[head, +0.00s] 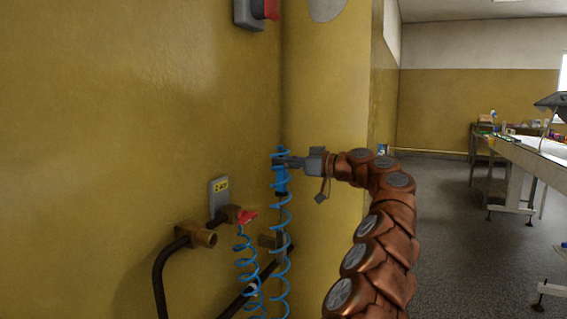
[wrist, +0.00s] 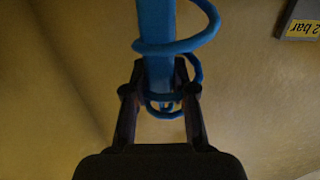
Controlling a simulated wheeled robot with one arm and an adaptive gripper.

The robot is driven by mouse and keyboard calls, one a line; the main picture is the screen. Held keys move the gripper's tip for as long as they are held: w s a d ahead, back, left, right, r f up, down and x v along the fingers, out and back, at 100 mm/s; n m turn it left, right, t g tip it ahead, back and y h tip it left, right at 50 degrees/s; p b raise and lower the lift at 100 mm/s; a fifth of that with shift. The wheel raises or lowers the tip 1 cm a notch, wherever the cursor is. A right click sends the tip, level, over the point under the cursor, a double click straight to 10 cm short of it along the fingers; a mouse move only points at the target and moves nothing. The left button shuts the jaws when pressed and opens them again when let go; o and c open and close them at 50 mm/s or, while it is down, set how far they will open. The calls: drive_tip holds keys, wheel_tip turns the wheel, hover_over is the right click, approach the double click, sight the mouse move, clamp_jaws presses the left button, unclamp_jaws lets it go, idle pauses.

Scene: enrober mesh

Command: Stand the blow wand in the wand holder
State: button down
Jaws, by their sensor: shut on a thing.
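The blue blow wand (head: 281,181) is upright in my gripper (head: 283,162), close to the yellow wall corner. A coiled blue hose (head: 285,215) hangs down from it. In the wrist view the wand (wrist: 157,45) lies between the two dark fingers of my gripper (wrist: 160,88), which are shut on it. A loop of hose (wrist: 205,40) passes around the wand there. A small brownish bracket (head: 267,240) on the wall below, partly behind the hose, may be the wand holder; I cannot tell for sure. The wand is above it.
A brass fitting (head: 198,235), a red valve handle (head: 246,216) and a pressure sign (head: 218,190) are on the wall at left. Dark pipes run below. A grey switch box (head: 249,13) is higher up. Long tables (head: 530,160) stand far right, with open floor before them.

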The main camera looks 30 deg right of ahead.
sight(284, 195)
drive_tip(key=shift+f+b, duration=4.8)
drive_tip(key=shift+f, duration=0.4)
drive_tip(key=c, duration=0.9)
unclamp_jaws()
drive_tip(key=shift+o, duration=0.2)
drive_tip(key=v, duration=1.2)
